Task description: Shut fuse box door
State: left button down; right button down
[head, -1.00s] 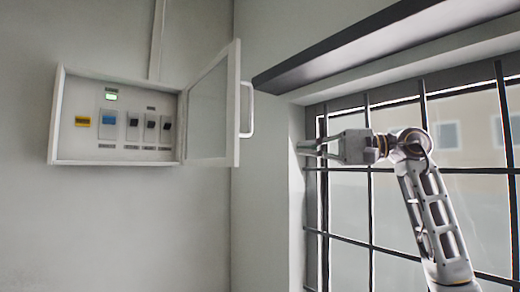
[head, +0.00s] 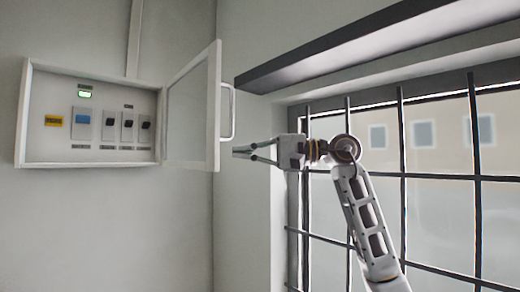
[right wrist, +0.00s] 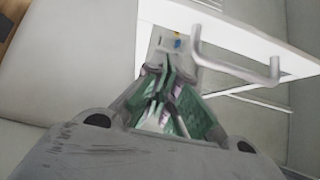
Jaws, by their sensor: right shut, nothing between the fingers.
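The white fuse box (head: 92,160) is on the wall at the left of the head view. Its framed door (head: 213,110) stands open, hinged on the box's right side and swung out toward me. A white handle (head: 232,112) is on the door's right face. My right gripper (head: 236,153) is shut and empty, pointing left, just right of the door's lower part and below the handle. In the right wrist view the gripper fingers (right wrist: 168,65) show near the door (right wrist: 240,35) and its handle (right wrist: 235,68), apart from the handle. My left gripper is not in view.
A barred window (head: 420,180) fills the right side behind my right arm. A dark shelf-like ledge (head: 340,50) runs above it. The wall below the box is clear.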

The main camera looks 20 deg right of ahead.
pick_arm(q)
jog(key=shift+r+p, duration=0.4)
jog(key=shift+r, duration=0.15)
pick_arm(e)
jog(key=shift+s+a, duration=0.35)
jog(key=shift+a, duration=0.6)
jog(key=shift+s+a, duration=0.3)
jog(key=shift+a, duration=0.6)
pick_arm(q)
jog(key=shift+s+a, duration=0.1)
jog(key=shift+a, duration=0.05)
